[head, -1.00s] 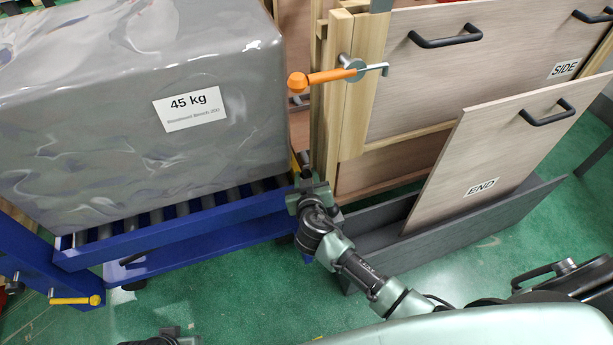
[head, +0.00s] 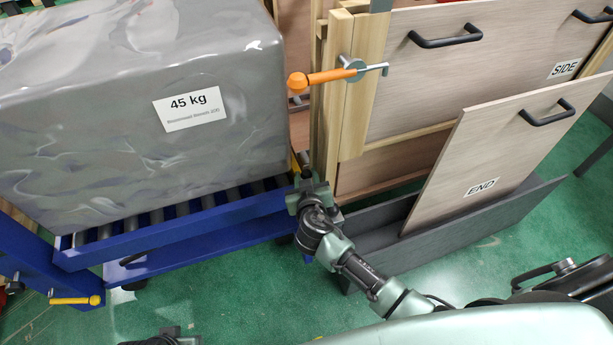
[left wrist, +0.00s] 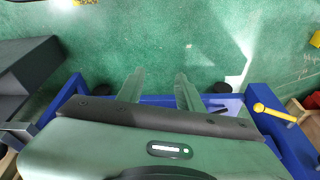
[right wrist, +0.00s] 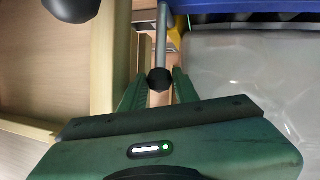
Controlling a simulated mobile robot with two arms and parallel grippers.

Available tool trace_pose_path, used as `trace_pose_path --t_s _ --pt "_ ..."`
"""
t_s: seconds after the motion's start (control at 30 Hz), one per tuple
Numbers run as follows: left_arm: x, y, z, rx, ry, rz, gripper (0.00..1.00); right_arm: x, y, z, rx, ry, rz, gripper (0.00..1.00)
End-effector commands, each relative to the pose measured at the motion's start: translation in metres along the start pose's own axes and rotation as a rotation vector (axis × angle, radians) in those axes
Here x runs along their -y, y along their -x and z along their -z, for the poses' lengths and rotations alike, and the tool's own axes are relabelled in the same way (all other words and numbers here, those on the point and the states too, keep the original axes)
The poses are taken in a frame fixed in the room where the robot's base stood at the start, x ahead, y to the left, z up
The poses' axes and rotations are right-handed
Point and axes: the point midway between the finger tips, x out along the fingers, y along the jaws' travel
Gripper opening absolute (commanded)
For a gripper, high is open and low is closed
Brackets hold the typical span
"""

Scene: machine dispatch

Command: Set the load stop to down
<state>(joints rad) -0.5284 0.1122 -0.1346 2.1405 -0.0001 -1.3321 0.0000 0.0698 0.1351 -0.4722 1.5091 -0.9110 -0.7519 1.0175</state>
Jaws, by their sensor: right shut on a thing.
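In the right wrist view a grey metal rod with a black ball knob (right wrist: 159,80) runs between the fingers of my right gripper (right wrist: 157,88). I take this rod for the load stop's lever. The gripper is shut on it, at the knob. In the head view my right gripper (head: 308,183) is at the right end of the blue roller cart (head: 190,232), beside the crate; it hides most of the lever. A yellow part (right wrist: 175,28) shows beside the rod. My left gripper (left wrist: 158,88) is open and empty, low in front of the cart.
A grey wrapped 45 kg load (head: 100,130) stands on the cart's rollers. A wooden crate with an orange-handled latch (head: 325,77) stands to its right. The END panel (head: 490,150) leans in a dark tray (head: 385,260). A yellow handle (head: 75,300) is at the cart's left.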

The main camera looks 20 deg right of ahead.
Motion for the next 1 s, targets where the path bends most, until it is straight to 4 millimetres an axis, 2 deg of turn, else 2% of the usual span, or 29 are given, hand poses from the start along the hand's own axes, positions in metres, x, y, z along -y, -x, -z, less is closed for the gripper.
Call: trace_pose_path --t_s 0.4,0.67,0.73,0.9,1.0 --pt "0.0 -0.002 -0.002 0.003 0.0 0.0 0.36 0.001 -0.001 -0.005 0.002 0.0 0.001 0.0" --pt "0.002 0.049 0.006 -0.051 0.002 0.005 0.36 0.007 -0.011 -0.031 0.005 -0.002 0.001 0.0" --pt "0.0 0.056 0.022 -0.135 0.0 0.003 0.36 0.009 -0.016 -0.043 0.006 -0.002 0.001 0.0" --pt "-0.006 0.06 0.072 -0.354 -0.008 -0.007 0.36 0.011 -0.019 -0.051 0.006 -0.001 0.001 0.0" --pt "-0.008 0.063 0.093 -0.449 -0.01 -0.013 0.36 0.011 -0.021 -0.056 0.007 0.0 0.001 0.0"
